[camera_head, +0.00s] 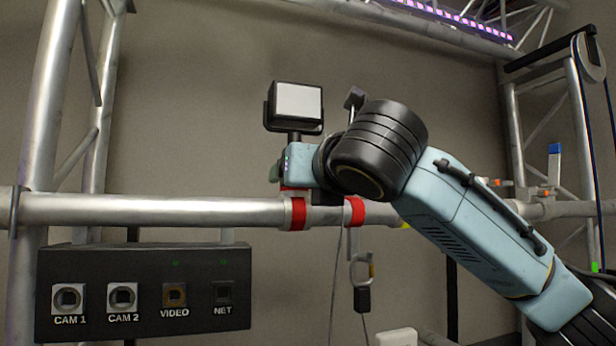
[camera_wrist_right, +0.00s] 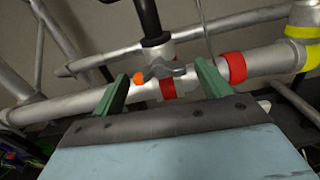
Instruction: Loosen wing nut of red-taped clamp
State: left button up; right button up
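The red-taped clamp (camera_wrist_right: 187,82) sits around the silver horizontal tube, with a red band (camera_wrist_right: 168,89) beside it and another red band (camera_wrist_right: 236,67) further right. Its grey wing nut (camera_wrist_right: 160,70) faces my right wrist camera. An orange tip (camera_wrist_right: 138,78) shows at the nut's left. My right gripper (camera_wrist_right: 161,71) is open, with one green finger on each side of the wing nut; I cannot tell whether either touches it. In the head view my right wrist hides most of the clamp, and the red bands (camera_head: 297,213) show below it. My left gripper is not in view.
A lamp with a pale face (camera_head: 297,101) stands above the tube (camera_head: 150,210). A hook-like clip (camera_head: 361,270) hangs below, with a cable beside it. A black connector panel (camera_head: 145,290) is at lower left. Yellow tape (camera_wrist_right: 302,31) marks the tube further right.

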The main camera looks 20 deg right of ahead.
jog(key=shift+s+r, duration=0.1)
jog(key=s+b, duration=0.3)
jog(key=s, duration=1)
jog(key=shift+d+b, duration=0.2)
jog(key=shift+b, duration=0.1)
